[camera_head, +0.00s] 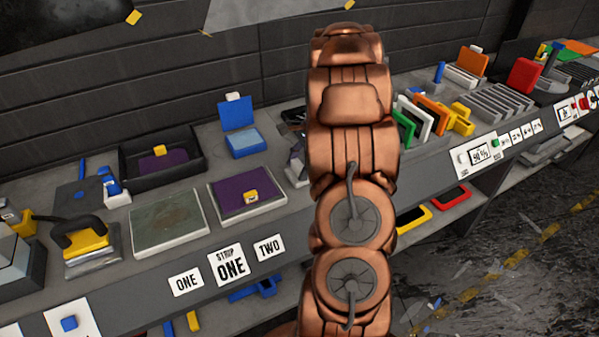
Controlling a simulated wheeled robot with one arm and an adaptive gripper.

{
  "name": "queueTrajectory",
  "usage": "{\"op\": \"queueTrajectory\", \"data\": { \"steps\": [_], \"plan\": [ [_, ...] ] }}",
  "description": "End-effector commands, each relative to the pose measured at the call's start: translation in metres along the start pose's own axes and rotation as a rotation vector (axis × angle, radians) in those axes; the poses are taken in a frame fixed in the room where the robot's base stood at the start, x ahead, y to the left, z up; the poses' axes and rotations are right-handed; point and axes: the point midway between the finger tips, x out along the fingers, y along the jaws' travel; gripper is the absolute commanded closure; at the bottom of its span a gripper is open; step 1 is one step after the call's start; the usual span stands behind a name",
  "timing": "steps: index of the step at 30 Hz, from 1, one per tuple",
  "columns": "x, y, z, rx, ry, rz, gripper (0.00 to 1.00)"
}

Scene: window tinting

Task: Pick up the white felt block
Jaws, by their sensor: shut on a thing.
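My copper-coloured arm stands upright across the middle of the view and hides the bench behind it. My gripper does not show; it is hidden behind the arm. I cannot make out with certainty which thing is the white felt block. A white slab (418,117) stands between green and orange slabs, just right of my arm. A small white piece (233,96) sits on top of an upright blue plate at the back of the bench. Whatever my gripper holds is hidden.
The long grey bench bears a purple panel (246,194), a grey-green panel (166,220), a dark tray (131,168), a yellow tool with a black handle (85,240) and a slotted rack (497,103). A dark wall runs behind. Scraps litter the floor at right.

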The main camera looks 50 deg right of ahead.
Motion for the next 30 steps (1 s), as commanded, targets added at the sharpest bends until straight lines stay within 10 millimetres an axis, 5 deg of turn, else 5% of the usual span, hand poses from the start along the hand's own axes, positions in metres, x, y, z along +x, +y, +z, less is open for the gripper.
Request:
{"op": "queueTrajectory", "data": {
  "steps": [8,21,30],
  "plan": [
    [-0.007,-0.001,0.002,-0.001,0.002,-0.003,0.74],
    [-0.074,0.000,0.031,-0.002,0.002,-0.001,0.74],
    [-0.092,0.000,0.038,-0.001,0.000,0.000,0.74]
  ]
}}
